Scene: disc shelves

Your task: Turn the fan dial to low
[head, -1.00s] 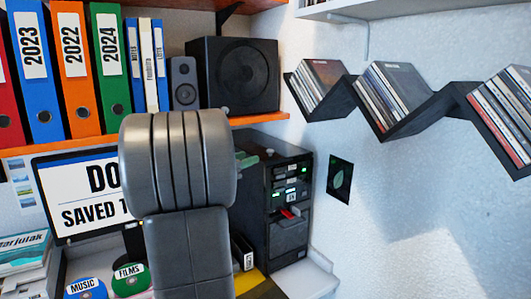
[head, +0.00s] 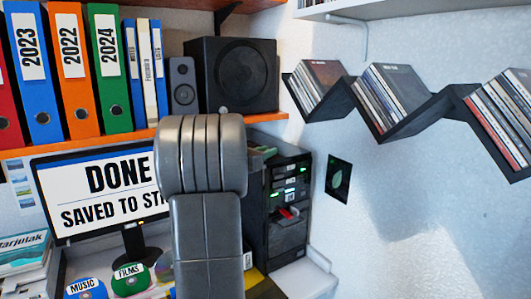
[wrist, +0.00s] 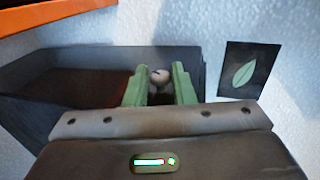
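The fan dial (wrist: 160,74) is a small pale round knob with a dark mark, on top of the black computer tower (head: 290,205). The tower also shows in the wrist view (wrist: 100,60). My gripper (wrist: 159,76) has two green fingers, which stand apart on either side of the dial in the wrist view. I cannot tell whether they touch it. In the head view my gripper (head: 262,153) is at the tower's top, and my arm hides part of the tower. The dial is not clearly visible there.
An orange shelf (head: 70,143) with binders and a black speaker (head: 235,76) is just above the tower. A monitor (head: 100,195) stands left. Zigzag disc shelves (head: 400,125) hang on the right wall. A leaf picture (head: 339,180) is beside the tower.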

